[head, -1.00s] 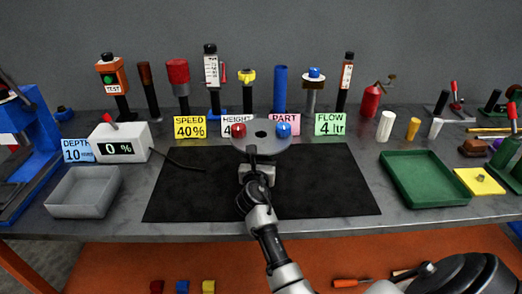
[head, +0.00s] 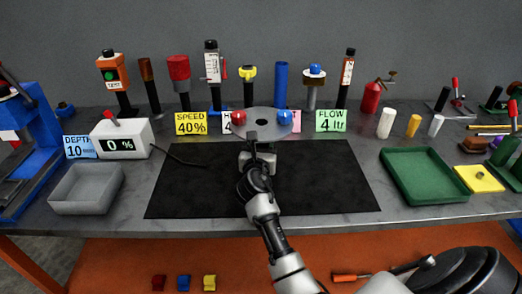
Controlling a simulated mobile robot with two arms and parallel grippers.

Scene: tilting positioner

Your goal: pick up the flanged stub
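I cannot tell for sure which thing is the flanged stub. The positioner's round grey plate (head: 262,131) has a center hole, a red knob (head: 238,117) and a blue knob (head: 285,118). My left gripper is not in view.
The black mat (head: 330,190) is mostly bare around my arm. A grey bin (head: 86,188) and a display box (head: 121,140) stand left. A green tray (head: 421,176) and a yellow block (head: 478,180) lie right. Tall tools and cards line the back.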

